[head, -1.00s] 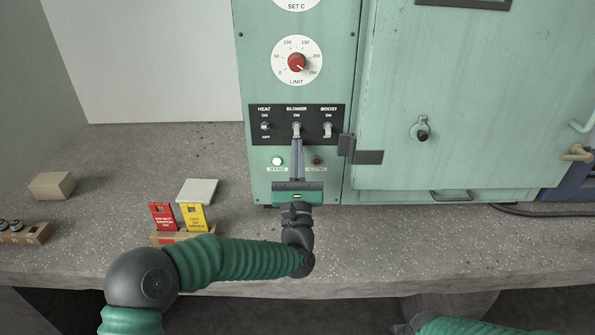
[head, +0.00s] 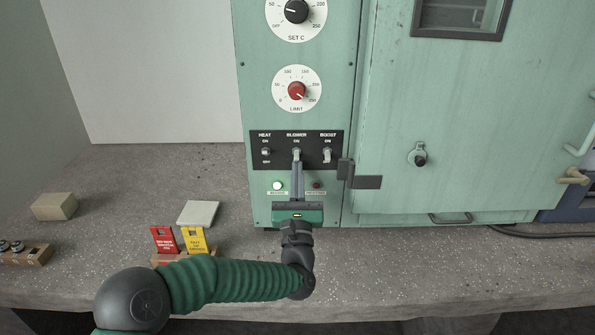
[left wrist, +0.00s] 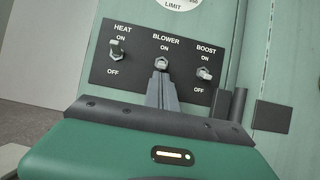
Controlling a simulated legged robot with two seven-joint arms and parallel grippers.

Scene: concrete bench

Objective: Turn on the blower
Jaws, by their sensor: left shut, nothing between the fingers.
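The black switch panel (head: 281,163) on the green cabinet front has three toggles, labelled HEAT, BLOWER and BOOST. The blower switch (head: 296,152) is the middle one; it also shows in the left wrist view (left wrist: 161,63). My left gripper (head: 297,166) is shut and empty, its fingertips just below the blower switch. In the left wrist view its fingers (left wrist: 162,80) cover the space under that toggle, including any lower label. Whether they touch the lever, and which way it sits, I cannot tell for certain. My right gripper is not in view.
Above the panel are a red LIMIT knob (head: 296,90) and a black SET C knob (head: 296,11). A lit white lamp (head: 277,186) and a dark red lamp (head: 316,186) sit below. A dark latch bracket (head: 366,181) juts out at right. Red and yellow tags (head: 194,240) stand on the bench.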

